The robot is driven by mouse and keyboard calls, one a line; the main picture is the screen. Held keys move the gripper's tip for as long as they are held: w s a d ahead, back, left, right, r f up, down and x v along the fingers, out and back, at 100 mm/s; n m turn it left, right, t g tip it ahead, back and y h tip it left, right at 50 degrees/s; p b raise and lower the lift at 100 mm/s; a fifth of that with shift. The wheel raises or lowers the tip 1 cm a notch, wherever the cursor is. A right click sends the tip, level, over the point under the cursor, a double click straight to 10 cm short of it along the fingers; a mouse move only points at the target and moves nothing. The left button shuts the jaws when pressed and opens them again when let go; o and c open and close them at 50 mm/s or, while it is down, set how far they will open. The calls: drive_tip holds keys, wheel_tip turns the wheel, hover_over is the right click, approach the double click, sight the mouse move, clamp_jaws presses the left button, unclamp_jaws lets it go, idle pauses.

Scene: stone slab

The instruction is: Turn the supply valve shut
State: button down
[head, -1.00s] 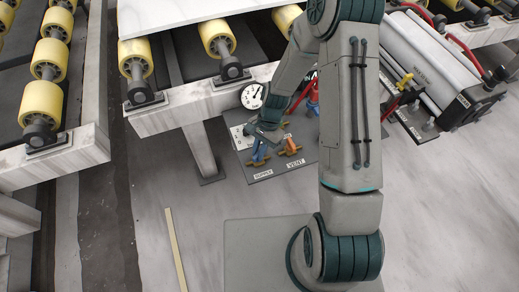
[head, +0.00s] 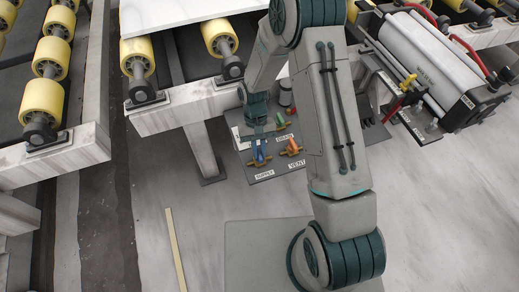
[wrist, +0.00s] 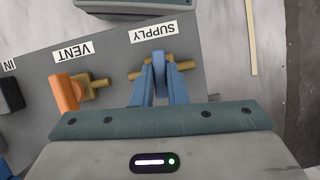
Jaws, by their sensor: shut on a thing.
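The supply valve has a blue lever on a brass body (head: 258,161) and sits behind the SUPPLY label on the grey panel. In the wrist view, its blue lever (wrist: 159,72) stands between my two blue fingers, and its brass body (wrist: 187,66) runs crosswise behind it. My gripper (wrist: 158,95) is shut on this lever, which lies roughly across the brass body. In the head view, my gripper (head: 260,142) reaches down over the valve from behind my arm. The lever's near end is hidden between the fingers.
The vent valve's orange lever (head: 293,147) is close on the right of the supply valve. A green lever (head: 280,120) stands behind it by the DRAIN label. Roller conveyor beams (head: 180,117) border the panel. Open floor lies in front.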

drive_tip(key=shift+n+h, duration=0.3)
drive_tip(key=shift+n, duration=0.3)
drive_tip(key=c, duration=1.4)
unclamp_jaws()
drive_tip(key=shift+c, duration=0.2)
drive_tip(key=shift+r, duration=0.1)
drive_tip(key=v, duration=1.3)
drive_tip(key=shift+r+p, duration=0.3)
drive_tip(key=shift+p, duration=0.15)
drive_tip(key=shift+a, duration=0.15)
